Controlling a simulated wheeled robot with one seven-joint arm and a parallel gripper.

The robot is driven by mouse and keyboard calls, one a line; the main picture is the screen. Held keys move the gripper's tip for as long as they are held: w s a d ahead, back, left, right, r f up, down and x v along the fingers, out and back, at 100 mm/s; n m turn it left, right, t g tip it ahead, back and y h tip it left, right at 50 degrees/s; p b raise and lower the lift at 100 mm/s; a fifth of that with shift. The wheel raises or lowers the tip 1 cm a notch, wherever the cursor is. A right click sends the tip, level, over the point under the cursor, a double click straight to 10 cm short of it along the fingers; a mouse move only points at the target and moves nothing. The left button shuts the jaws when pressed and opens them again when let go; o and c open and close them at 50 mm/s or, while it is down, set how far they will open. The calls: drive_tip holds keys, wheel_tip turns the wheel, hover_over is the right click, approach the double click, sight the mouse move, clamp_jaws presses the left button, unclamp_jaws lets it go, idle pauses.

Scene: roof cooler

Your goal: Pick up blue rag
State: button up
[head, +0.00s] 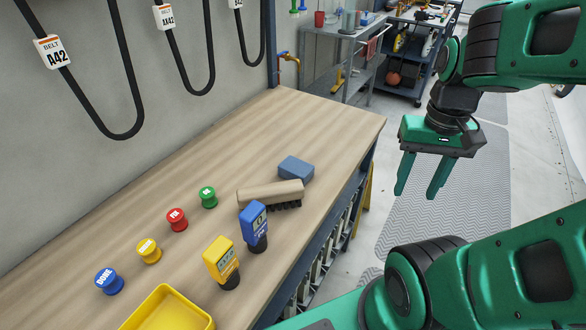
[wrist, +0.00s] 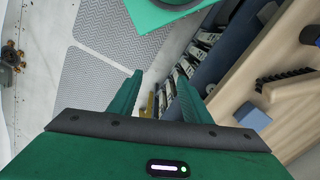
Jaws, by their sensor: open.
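The blue rag (head: 295,169) is a small folded blue block on the wooden workbench (head: 330,125), near its right edge. It lies just behind a wooden brush, close to it or touching. In the wrist view the blue rag (wrist: 252,116) is at the right on the bench top. My gripper (head: 418,192) is open and empty, pointing down over the floor to the right of the bench, apart from the rag. Its two green fingers also show in the wrist view (wrist: 158,95), with floor and the bench's side between them.
The brush (head: 270,192) lies in front of the rag. A blue meter (head: 253,226), a yellow meter (head: 222,262) and a yellow tray (head: 165,310) stand nearer. Several coloured buttons (head: 177,219) line the left side. Belts hang on the wall. The bench behind the rag is clear.

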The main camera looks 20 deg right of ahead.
drive_tip(key=o, duration=0.5)
drive_tip(key=shift+s+a+r, duration=0.1)
drive_tip(key=shift+r, duration=0.4)
drive_tip(key=o, duration=0.5)
drive_tip(key=shift+m, duration=0.9)
drive_tip(key=w+a, duration=0.1)
drive_tip(key=w, duration=0.2)
drive_tip(key=w+a+r, duration=0.1)
drive_tip(key=w, duration=0.2)
drive_tip(key=w+a+r, duration=0.1)
drive_tip(key=w, duration=0.2)
drive_tip(key=shift+w+a+r, duration=0.15)
drive_tip(key=shift+w+a, duration=0.15)
drive_tip(key=shift+a, duration=0.05)
drive_tip(key=m, duration=0.3)
hover_over(296, 165)
drive_tip(key=f, duration=0.3)
drive_tip(key=shift+s+d+f, duration=0.25)
drive_tip(key=shift+s+f, duration=0.05)
drive_tip(key=shift+f, duration=0.1)
drive_tip(key=shift+w+a+f, duration=0.15)
drive_tip(key=shift+f, duration=1.35)
drive_tip(key=shift+w+a+f, duration=0.1)
drive_tip(key=shift+a+f, duration=0.05)
drive_tip(key=shift+f, duration=1.35)
